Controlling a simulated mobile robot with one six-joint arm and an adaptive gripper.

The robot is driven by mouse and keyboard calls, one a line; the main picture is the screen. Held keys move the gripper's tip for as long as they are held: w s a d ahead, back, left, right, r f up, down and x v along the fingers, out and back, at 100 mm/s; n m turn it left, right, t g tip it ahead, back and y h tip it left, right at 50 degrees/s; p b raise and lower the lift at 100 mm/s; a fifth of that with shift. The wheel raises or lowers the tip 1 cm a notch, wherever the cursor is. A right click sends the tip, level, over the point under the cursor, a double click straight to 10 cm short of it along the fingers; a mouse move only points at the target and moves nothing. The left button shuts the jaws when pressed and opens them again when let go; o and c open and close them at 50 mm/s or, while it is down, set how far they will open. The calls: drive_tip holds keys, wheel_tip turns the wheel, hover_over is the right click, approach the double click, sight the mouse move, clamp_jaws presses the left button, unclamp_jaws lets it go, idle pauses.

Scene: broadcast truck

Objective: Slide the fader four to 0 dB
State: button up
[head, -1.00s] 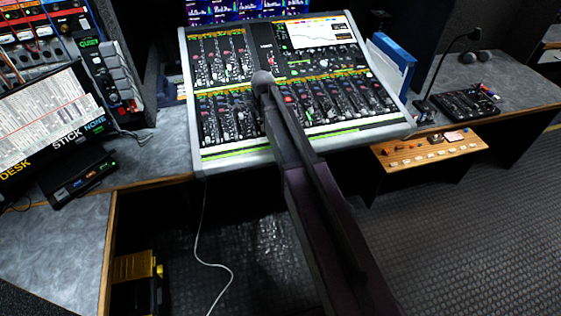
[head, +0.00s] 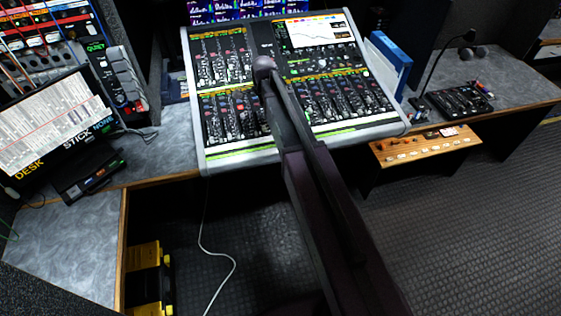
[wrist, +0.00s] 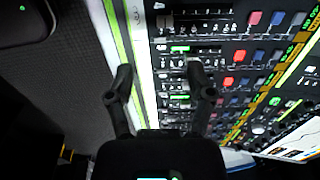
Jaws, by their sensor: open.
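The mixing console (head: 240,158) is a grey-framed desk with two banks of channel strips and faders and a screen at its upper right. In the wrist view the console (wrist: 120,35) appears turned, with strips running sideways beside a green-lit edge. My gripper (wrist: 160,72) is open over the fader strips, a finger on each side and nothing visible between the tips. I cannot tell whether the fingers touch the surface. In the head view my arm covers the middle strips and hides the gripper. I cannot make out which fader is number four, or its cap.
A wooden panel with small knobs (head: 425,147) juts out at the right, with a small black control unit (head: 458,101) behind it. A tilted document screen (head: 58,130) stands at the left. A yellow case (head: 143,278) lies below. The floor at right is clear.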

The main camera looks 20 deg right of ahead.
drive_tip(key=s+r+n+p, duration=0.2)
drive_tip(key=s+n, duration=0.8)
drive_tip(key=s, duration=0.3)
drive_tip(key=s+f+n+g+b, duration=0.1)
drive_tip(key=s+f+n+b, duration=0.6)
drive_tip(key=s+f+b, duration=0.1)
drive_tip(key=shift+s+d+f+b, duration=0.15)
drive_tip(key=shift+f+b, duration=0.55)
drive_tip(key=shift+b, duration=0.25)
drive_tip(key=shift+c, duration=0.2)
idle(0.3)
